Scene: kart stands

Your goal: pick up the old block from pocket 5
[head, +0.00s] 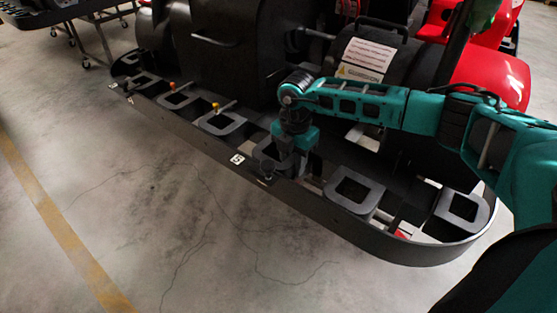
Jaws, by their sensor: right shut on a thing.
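A row of dark square-framed pockets runs along the kart's black side rail. A white label (237,159) that seems to read 5 is on the rail, just left of my right gripper. My right gripper (283,172) points down into the pocket frame (262,150) beside that label. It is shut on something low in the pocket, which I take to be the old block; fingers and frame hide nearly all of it. My left gripper is not in view.
Other pockets lie on both sides: one (223,122) to the left, others (354,190) and (462,211) to the right. Small orange-tipped pegs stand at the left pockets. The black rail (330,222) borders them. The concrete floor (150,210) in front is clear.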

